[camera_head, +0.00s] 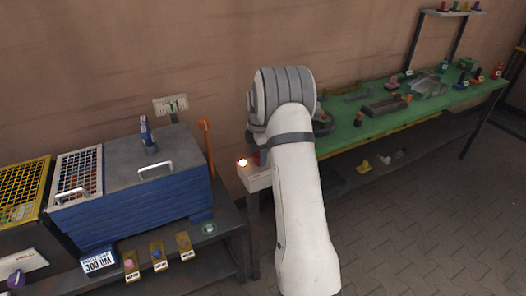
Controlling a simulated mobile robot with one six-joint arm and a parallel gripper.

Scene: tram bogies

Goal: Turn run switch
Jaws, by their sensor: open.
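No control in view can be read as the run switch with certainty. A purple knob (16,280) sits at the lower left corner, beside a white label plate.
A blue tank (150,205) with a grey lid and an orange lever (206,145) stands left of my arm. Several labelled yellow holders line its front. The green bench (370,125) carries trays and small parts on the right. The paved floor at right is clear.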

